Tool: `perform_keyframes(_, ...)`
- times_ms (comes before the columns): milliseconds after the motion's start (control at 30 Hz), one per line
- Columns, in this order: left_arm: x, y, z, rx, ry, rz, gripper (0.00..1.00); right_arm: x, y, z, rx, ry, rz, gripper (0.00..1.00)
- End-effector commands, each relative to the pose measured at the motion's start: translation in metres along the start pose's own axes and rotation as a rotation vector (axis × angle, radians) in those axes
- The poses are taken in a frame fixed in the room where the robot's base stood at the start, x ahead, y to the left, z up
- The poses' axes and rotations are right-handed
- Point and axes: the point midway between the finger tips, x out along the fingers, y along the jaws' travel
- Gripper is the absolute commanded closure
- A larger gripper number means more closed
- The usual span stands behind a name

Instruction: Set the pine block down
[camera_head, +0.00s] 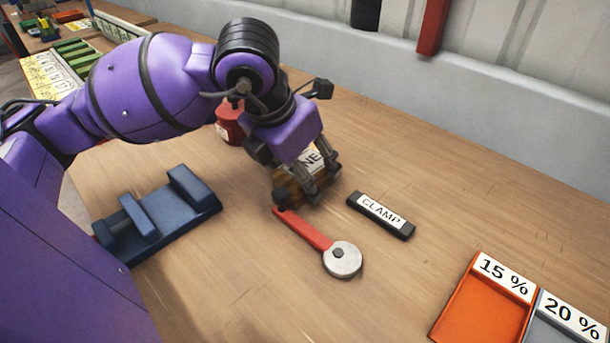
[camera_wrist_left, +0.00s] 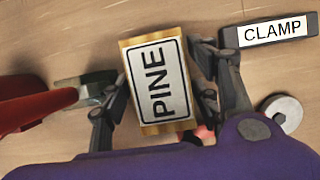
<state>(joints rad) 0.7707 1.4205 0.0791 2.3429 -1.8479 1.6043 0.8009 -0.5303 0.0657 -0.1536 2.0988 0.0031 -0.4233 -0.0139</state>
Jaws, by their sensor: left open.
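The pine block (camera_wrist_left: 157,82) is a light wooden block with a white label reading PINE. In the left wrist view it lies between the two fingers of my left gripper (camera_wrist_left: 160,100). The fingers are open, with a narrow gap showing at the block's right side. In the head view the pine block (camera_head: 311,160) is partly hidden by my left gripper (camera_head: 308,188), which reaches down over it. The block appears to be on or very close to the wooden table; its underside is hidden. My right gripper is in neither view.
A red lever with a round metal disc (camera_head: 342,259) lies just in front of the block. The CLAMP label bar (camera_head: 381,215) is to the right. A blue vise-like fixture (camera_head: 160,215) stands left. A red object (camera_head: 229,122) is behind the gripper. Orange (camera_head: 484,302) and grey trays sit front right.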

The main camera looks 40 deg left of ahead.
Motion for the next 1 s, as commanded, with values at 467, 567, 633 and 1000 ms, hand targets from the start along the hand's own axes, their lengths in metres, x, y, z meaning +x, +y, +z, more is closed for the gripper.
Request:
perform_keyframes(467,0.0012,0.0,-0.0006,0.0,0.0,0.0,0.54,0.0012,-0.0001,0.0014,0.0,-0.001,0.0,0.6)
perform_keyframes(567,0.0013,0.0,-0.0006,0.0,0.0,0.0,0.67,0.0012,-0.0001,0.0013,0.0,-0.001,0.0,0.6)
perform_keyframes(633,0.0013,0.0,-0.0006,0.0,0.0,0.0,0.77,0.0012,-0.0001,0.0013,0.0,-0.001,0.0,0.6)
perform_keyframes(1000,-0.0032,0.0,0.0014,0.0,-0.002,0.0,0.9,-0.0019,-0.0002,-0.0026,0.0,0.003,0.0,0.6)
